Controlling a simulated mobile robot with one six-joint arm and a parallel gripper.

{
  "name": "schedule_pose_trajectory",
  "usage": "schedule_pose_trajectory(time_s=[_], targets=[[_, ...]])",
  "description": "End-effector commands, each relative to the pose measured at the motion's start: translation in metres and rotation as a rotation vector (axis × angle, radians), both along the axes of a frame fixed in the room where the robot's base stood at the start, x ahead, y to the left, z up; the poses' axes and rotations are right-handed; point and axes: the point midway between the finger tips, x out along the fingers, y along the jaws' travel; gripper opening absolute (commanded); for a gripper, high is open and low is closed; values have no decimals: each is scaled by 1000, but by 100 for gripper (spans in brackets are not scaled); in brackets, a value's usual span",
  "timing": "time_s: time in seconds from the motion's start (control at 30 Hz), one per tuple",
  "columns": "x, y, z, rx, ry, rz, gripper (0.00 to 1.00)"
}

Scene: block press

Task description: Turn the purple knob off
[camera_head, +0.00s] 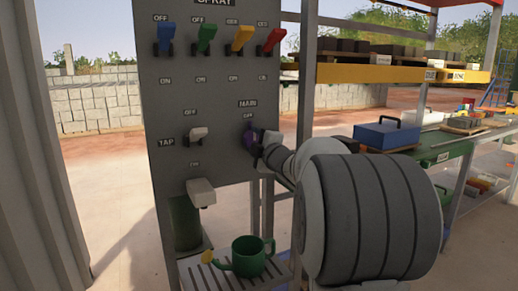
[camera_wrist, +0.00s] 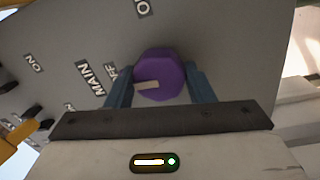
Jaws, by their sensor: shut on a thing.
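The purple knob (camera_wrist: 160,70) sits on the grey panel (camera_wrist: 225,30) beside the MAIN and OFF labels. It has a pale pointer bar, which points left toward the OFF label in the wrist view. My gripper (camera_wrist: 160,84) is shut on the knob, with one blue finger on each side of it. In the head view, the knob (camera_head: 248,138) shows as a small purple patch under the MAIN label, and my gripper (camera_head: 260,143) reaches it from the right. My arm and gripper hide part of the knob there.
Blue, green, yellow and red levers (camera_head: 220,37) line the top of the panel. A white tap switch (camera_head: 198,133) is left of the knob. A green watering can (camera_head: 246,258) stands on a slatted stand below. A blue box (camera_head: 386,135) rests on the green table at right.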

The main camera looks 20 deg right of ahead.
Motion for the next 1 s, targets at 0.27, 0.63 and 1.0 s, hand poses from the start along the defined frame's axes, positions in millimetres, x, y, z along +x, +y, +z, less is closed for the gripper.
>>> schedule_pose_trajectory(time_s=[0.27, 0.63, 1.0], targets=[[0, 0, -1, -54, 0, -1, 26], [0, 0, 0, -60, -1, 0, 26], [0, 0, 0, -58, -2, 1, 70]])
